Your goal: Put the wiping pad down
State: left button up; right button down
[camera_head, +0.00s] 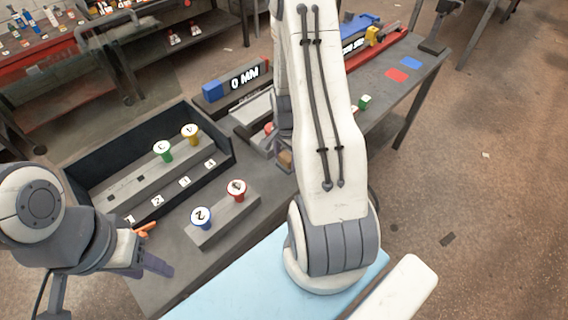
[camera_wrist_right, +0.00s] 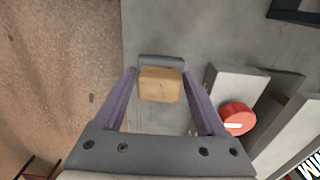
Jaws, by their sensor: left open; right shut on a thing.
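The wiping pad shows in the right wrist view as a tan block (camera_wrist_right: 160,85) with a grey strip along its far edge. My right gripper (camera_wrist_right: 160,80) is shut on it, with one purple finger at each side. In the head view a tan part of the pad (camera_head: 285,160) shows just left of my right arm, which hides most of the gripper. The pad is over the grey bench top (camera_wrist_right: 150,30); I cannot tell whether it touches it. My left gripper (camera_head: 152,258) is open at the lower left, near the bench's front edge, apart from the pad.
A red round knob (camera_wrist_right: 237,118) on a grey fixture stands close to the right of the pad in the right wrist view. A dark tray (camera_head: 82,160) and a grey block with blue and red caps (camera_head: 220,219) stand left. Red and blue patches (camera_head: 397,75) lie at the far right.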

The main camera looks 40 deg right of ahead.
aim_at(284, 167)
jog(key=shift+w+a+f, duration=0.2)
jog(key=shift+w, duration=0.05)
jog(key=shift+f, duration=0.25)
notch_tip(284, 167, down, 3)
jog(key=shift+p, duration=0.65)
jog(key=shift+f, duration=0.25)
jog(key=shift+f, duration=0.2)
grip_release()
